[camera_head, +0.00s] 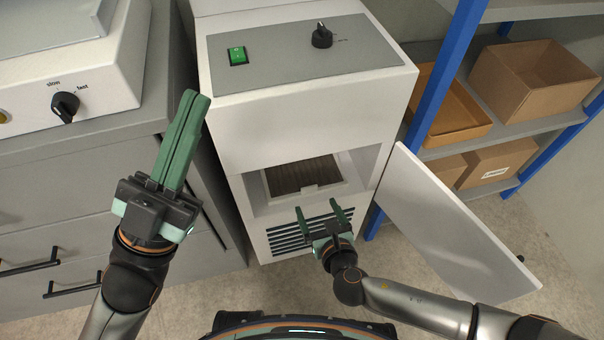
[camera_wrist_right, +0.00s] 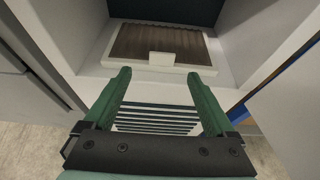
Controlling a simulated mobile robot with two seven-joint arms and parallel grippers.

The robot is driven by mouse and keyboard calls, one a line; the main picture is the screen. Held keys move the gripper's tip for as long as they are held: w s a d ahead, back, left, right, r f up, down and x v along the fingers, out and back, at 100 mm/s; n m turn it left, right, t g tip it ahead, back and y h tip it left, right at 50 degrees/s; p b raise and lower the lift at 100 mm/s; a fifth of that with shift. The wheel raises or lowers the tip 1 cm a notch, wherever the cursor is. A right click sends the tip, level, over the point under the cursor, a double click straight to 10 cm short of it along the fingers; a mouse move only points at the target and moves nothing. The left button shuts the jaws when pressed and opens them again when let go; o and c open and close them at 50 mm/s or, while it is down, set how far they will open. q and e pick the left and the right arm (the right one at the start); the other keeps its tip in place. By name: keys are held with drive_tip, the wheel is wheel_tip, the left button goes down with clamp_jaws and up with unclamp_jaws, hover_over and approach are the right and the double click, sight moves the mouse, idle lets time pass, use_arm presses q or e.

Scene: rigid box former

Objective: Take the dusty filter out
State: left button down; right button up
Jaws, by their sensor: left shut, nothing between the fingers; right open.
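The dusty filter (camera_head: 304,176) lies in the open bay of the white machine (camera_head: 290,125). It has a brown pleated top, a pale frame and a small pale tab at its front; it also shows in the right wrist view (camera_wrist_right: 160,46). My right gripper (camera_head: 325,211) is open and empty in front of the bay, short of the filter's tab. In the right wrist view its fingers (camera_wrist_right: 160,82) point toward the tab (camera_wrist_right: 161,59), with the tab between their lines. My left gripper (camera_head: 196,98) is shut and empty, raised left of the machine.
The machine's door (camera_head: 455,225) stands open to the right, beside my right arm. A vent grille (camera_head: 290,236) is below the bay. A grey cabinet (camera_head: 60,200) stands left, and a blue-framed shelf with cardboard boxes (camera_head: 535,75) stands right.

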sight(310, 189)
drive_tip(key=b+x, duration=0.3)
drive_tip(key=x, duration=0.3)
drive_tip(key=shift+w+d, duration=0.1)
drive_tip(key=shift+w, duration=0.3)
clamp_jaws()
idle(0.4)
